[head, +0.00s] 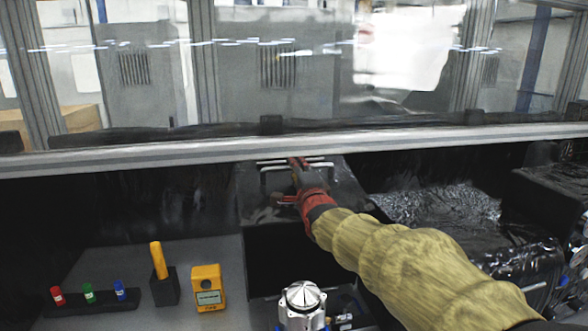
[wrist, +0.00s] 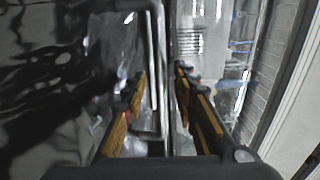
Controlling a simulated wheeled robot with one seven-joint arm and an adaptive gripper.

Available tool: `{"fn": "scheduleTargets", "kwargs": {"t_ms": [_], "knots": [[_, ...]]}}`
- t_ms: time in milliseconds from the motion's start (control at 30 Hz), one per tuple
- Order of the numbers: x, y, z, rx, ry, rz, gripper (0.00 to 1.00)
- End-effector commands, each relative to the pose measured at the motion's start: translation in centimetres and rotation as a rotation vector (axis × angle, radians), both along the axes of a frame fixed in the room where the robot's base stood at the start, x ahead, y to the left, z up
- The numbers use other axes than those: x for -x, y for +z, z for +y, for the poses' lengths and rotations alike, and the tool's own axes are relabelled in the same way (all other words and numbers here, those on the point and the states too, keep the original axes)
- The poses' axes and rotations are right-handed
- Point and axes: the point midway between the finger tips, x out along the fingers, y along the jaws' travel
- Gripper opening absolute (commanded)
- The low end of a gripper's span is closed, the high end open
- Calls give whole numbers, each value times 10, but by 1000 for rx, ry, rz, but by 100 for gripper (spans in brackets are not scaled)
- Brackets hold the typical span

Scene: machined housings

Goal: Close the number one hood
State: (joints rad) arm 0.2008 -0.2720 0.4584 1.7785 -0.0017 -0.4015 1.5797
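A glossy black hood (head: 258,190) stands raised behind the bench, above a dark opening. A pale metal bar handle (head: 275,168) runs along its upper edge. I cannot see a number on it. My gripper (head: 297,163) is at this handle, at the hood's top edge. In the wrist view, my gripper (wrist: 162,78) has its two fingers apart, with the pale handle (wrist: 155,60) running between them. A gap shows on the sides of the bar, and I see no clear contact. The glossy black hood surface (wrist: 55,70) fills the left of that view.
A silver machined housing (head: 303,300) stands below the hood. A yellow meter (head: 208,287), a yellow-handled tool in a black block (head: 165,286) and a rack of small coloured vials (head: 95,300) are on the grey bench at left. A metal rail (head: 150,157) crosses behind.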

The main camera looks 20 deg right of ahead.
Motion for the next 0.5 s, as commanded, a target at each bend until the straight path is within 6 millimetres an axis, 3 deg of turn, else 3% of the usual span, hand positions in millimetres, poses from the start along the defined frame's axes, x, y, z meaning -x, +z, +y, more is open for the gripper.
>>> {"fn": "scheduleTargets", "kwargs": {"t_ms": [200, 500], "knots": [[-20, 0, -4, 1, 0, 1, 28], [-23, 0, -5, 1, 0, 1, 28]]}}
